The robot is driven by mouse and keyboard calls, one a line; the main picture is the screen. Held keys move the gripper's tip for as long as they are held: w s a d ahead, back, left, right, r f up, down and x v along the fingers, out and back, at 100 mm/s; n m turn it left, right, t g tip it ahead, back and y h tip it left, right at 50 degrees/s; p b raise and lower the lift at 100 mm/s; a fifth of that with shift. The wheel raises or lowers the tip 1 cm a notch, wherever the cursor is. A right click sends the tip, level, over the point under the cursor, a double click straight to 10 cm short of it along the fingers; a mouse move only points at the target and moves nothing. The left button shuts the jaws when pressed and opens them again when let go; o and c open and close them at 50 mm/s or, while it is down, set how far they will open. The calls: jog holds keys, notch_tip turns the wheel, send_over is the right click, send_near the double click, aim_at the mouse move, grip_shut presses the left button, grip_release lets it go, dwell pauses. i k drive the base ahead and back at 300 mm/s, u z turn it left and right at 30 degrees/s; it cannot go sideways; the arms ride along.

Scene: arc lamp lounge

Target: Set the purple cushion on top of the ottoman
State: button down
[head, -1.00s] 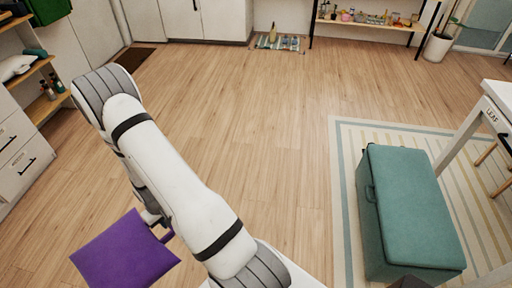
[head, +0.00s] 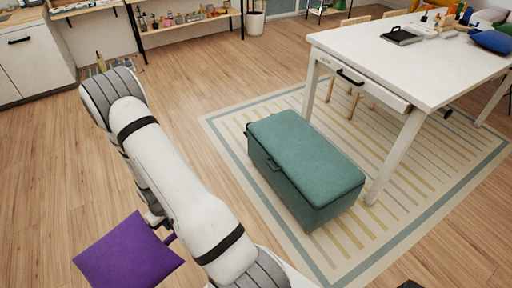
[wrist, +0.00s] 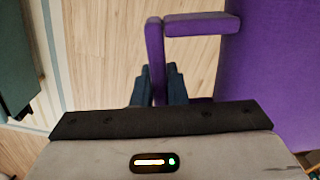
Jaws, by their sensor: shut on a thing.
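The purple cushion (head: 128,252) hangs from my gripper at the lower left of the head view. In the wrist view the cushion (wrist: 280,75) fills the right side, and its purple handle strap runs between the dark fingers of my gripper (wrist: 158,88). My gripper is shut on that strap, and the cushion is held above the wooden floor. In the head view my arm hides most of my gripper. The teal ottoman (head: 305,157) stands on the striped rug, right of my arm and apart from the cushion. Its flat top is bare. Part of it shows at the left edge of the wrist view (wrist: 15,65).
A white table (head: 420,65) stands close behind and right of the ottoman, with a black tray (head: 402,36) and other items on it. The striped rug (head: 400,215) lies underneath. A shelf (head: 190,20) and cabinet line the back. Wooden floor between is clear.

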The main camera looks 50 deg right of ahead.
aim_at(313, 156)
jog(key=z, duration=0.05)
jog(key=i, duration=0.25)
jog(key=z, duration=2.1)
jog(key=k, duration=0.6)
jog(key=z, duration=0.4)
jog(key=i, duration=1.6)
jog(key=u, duration=0.4)
